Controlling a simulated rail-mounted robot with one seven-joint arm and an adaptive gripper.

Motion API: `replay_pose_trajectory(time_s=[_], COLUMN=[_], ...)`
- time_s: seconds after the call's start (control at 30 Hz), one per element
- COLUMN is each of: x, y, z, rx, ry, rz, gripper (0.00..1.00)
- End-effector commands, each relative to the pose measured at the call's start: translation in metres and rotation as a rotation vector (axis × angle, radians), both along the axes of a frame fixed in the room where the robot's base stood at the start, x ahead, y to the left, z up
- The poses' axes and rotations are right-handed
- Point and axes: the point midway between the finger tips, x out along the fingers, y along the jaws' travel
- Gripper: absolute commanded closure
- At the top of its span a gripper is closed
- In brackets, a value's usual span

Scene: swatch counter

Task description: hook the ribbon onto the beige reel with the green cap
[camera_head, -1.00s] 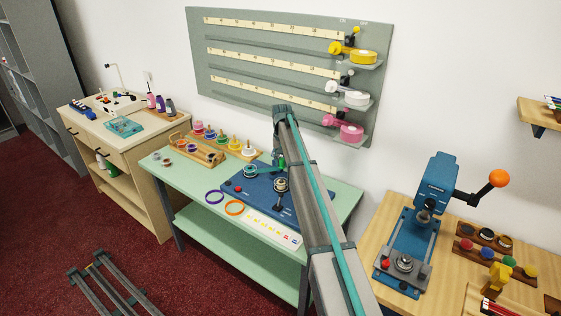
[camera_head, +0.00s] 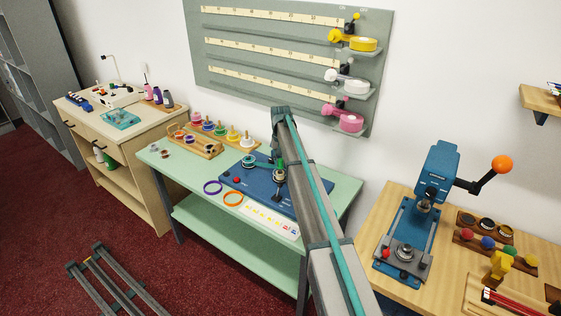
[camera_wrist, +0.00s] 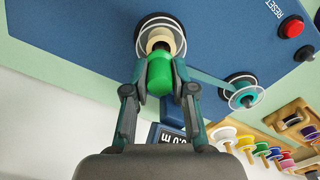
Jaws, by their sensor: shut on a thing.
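The beige reel with the green cap (camera_wrist: 159,76) is between the fingers of my gripper (camera_wrist: 160,70) in the wrist view. The gripper is shut on it by the green cap. Its beige part (camera_wrist: 160,41) is at a dark round seat with a white ring (camera_wrist: 142,22) on the blue board; whether it is fully seated I cannot tell. The teal ribbon (camera_wrist: 207,79) runs from a teal spool (camera_wrist: 243,96) on the right toward the reel. Its end is hidden behind the right finger. In the head view the green cap (camera_head: 280,162) shows beside my arm.
The blue board (camera_head: 236,177) lies on the green table (camera_head: 160,161), with a red button (camera_wrist: 292,27). A wooden rack (camera_head: 207,148) of coloured spools stands behind left. A blue press (camera_head: 428,190) stands right.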

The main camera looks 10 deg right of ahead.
Motion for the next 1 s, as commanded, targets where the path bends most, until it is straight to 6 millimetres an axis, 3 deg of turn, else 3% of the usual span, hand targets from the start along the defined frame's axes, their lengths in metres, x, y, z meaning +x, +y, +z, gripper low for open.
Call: replay_pose_trajectory(time_s=[0.47,1.0], x=[0.0,0.0], y=[0.0,0.0], z=[-0.001,-0.016], rx=[0.0,0.0], ry=[0.0,0.001], rz=[0.0,0.0], gripper=[0.89,0.89])
